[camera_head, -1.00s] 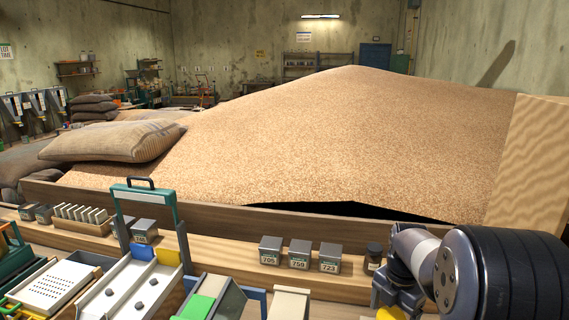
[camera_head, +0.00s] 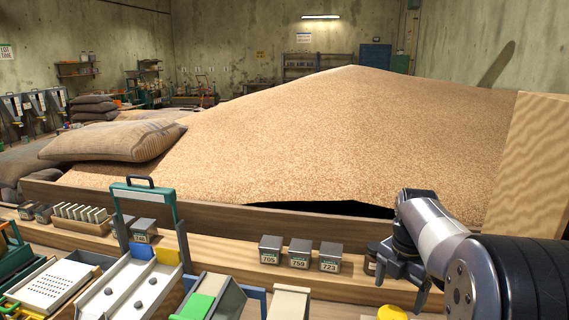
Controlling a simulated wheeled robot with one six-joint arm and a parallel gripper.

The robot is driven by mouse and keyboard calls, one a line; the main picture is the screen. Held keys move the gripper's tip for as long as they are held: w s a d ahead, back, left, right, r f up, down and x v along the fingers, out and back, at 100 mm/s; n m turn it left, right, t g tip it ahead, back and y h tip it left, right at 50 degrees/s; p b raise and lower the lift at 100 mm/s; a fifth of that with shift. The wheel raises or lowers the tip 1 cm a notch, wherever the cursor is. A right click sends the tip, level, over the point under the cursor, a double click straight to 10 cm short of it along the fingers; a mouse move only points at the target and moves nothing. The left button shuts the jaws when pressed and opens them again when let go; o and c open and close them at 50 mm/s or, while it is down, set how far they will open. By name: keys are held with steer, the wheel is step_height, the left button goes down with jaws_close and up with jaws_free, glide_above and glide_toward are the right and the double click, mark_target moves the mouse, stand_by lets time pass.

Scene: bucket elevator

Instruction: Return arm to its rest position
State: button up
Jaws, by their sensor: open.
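My gripper (camera_head: 402,283) is at the lower right of the head view, at the end of my grey and black arm. Its dark fingers point down over the wooden bench, apart and with nothing seen between them. A small dark jar (camera_head: 371,266) stands on the ledge just left of the gripper and is partly hidden by it. A yellow rounded thing (camera_head: 391,313) shows below the gripper at the bottom edge. I cannot tell how far the fingers are from it.
Numbered metal boxes (camera_head: 299,254) stand on the ledge left of my gripper. A large grain heap (camera_head: 340,140) lies behind a wooden wall (camera_head: 215,217). A tall wooden panel (camera_head: 528,165) rises at right. Trays and a green-handled frame (camera_head: 144,193) crowd the left bench.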

mark_target(392, 316)
step_height(392, 316, down, 7)
steer(key=shift+s+f+p, duration=0.1)
steer(key=shift+p, duration=0.3)
steer(key=shift+m, duration=0.3)
steer(key=m, duration=0.5)
steer(key=shift+m, duration=0.3)
steer(key=m, duration=1.1)
steer(key=shift+m+b, duration=0.35)
steer(key=shift+m, duration=0.05)
steer(key=m, duration=0.5)
steer(key=shift+m, duration=0.3)
